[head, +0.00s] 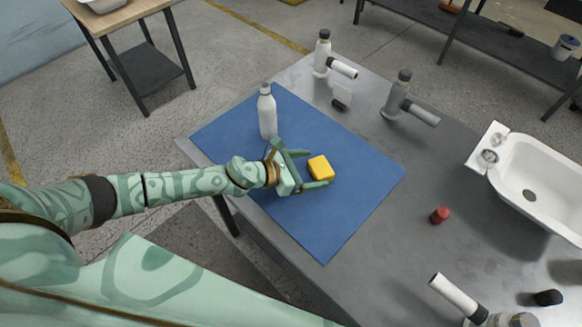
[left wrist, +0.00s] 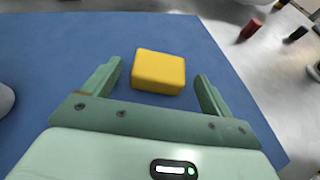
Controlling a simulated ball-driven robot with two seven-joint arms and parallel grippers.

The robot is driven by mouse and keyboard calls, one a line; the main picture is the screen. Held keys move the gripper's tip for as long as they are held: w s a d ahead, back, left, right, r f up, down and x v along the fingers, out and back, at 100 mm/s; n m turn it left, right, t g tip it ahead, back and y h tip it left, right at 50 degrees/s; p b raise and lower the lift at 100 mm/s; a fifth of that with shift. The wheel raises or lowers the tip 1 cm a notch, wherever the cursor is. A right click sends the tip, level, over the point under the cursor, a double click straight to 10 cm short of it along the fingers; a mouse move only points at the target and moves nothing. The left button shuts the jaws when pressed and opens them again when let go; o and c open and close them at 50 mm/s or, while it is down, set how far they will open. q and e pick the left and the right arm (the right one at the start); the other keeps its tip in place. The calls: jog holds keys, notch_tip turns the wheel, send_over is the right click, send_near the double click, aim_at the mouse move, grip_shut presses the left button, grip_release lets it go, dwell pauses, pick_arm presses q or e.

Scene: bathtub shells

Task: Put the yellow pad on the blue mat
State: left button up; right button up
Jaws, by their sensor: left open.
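The yellow pad (head: 321,168) is a small block that rests on the blue mat (head: 350,205) in the head view. My left gripper (head: 318,168) is open, low over the mat, with its fingers on either side of the pad's near end. In the left wrist view the yellow pad (left wrist: 159,72) lies just beyond and between the two open fingertips (left wrist: 157,70), with gaps on both sides. The blue mat (left wrist: 50,60) spreads under it there. My right gripper is not in view.
A white bottle (head: 267,112) stands on the mat close to my left gripper. Taps (head: 396,100), a red cap (head: 439,215) and a white bathtub shell (head: 545,180) are on the grey table (head: 400,230). The mat's lower right part is clear.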

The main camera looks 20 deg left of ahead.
pick_arm(q)
jog(key=v, duration=0.8)
jog(key=shift+s+a+r, duration=0.1)
jog(key=shift+s+a, duration=0.15)
